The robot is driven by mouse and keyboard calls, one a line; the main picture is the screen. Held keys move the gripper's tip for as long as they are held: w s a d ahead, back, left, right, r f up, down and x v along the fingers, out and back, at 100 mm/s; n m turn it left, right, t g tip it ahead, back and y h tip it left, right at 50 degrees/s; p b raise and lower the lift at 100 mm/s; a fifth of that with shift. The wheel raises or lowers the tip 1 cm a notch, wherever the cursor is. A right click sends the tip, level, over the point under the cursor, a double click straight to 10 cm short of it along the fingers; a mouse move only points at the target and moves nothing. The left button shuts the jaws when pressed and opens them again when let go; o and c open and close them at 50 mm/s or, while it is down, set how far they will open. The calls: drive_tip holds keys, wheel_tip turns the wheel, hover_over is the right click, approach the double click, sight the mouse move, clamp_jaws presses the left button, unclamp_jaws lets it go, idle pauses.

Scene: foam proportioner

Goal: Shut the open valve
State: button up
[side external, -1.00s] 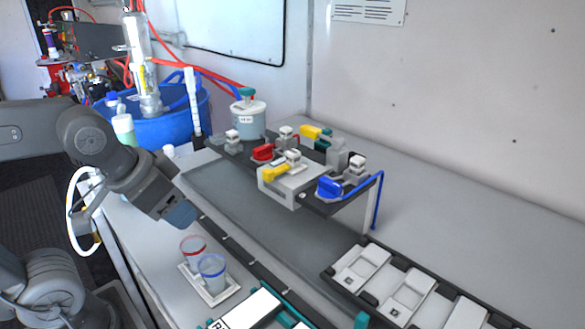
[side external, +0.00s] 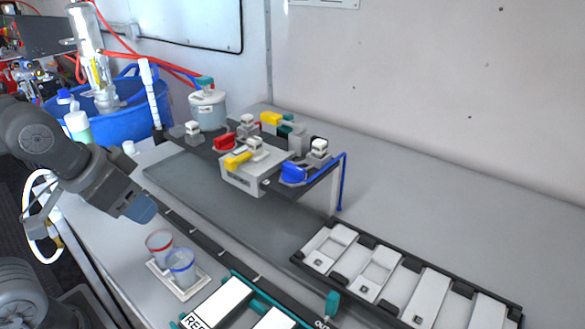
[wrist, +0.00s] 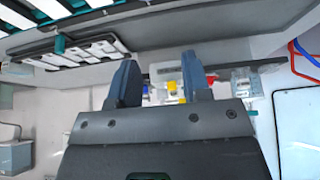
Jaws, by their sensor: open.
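Several coloured valve handles sit on a raised dark panel: a red handle (side external: 224,142), a front yellow handle (side external: 238,159) on a pale box (side external: 250,179), a blue handle (side external: 293,173) and a rear yellow handle (side external: 270,118). I cannot tell which valve is open. My gripper (side external: 140,208) is at the left in the side view, apart from the valves, above the near side of the bench. In the wrist view my gripper (wrist: 160,82) has its two fingers spread and empty.
Two clear cups, red-rimmed (side external: 159,245) and blue-rimmed (side external: 181,268), stand on a small tray close below my gripper. A blue tub (side external: 120,125) and a lidded pot (side external: 208,110) are behind. A black rack (side external: 400,280) lies at the right. The bench behind the panel is clear.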

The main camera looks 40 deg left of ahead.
drive_tip(key=w+d+r+m+g, duration=0.2)
drive_tip(key=w+d+r+m, duration=0.1)
drive_tip(key=w+r+m, duration=0.7)
drive_tip(key=r+m+g, duration=0.2)
drive_tip(key=m+g, duration=0.2)
drive_tip(key=m, duration=0.4)
hover_over(293, 166)
wheel_tip(293, 166, down, 14)
drive_tip(key=shift+c, duration=0.4)
clamp_jaws()
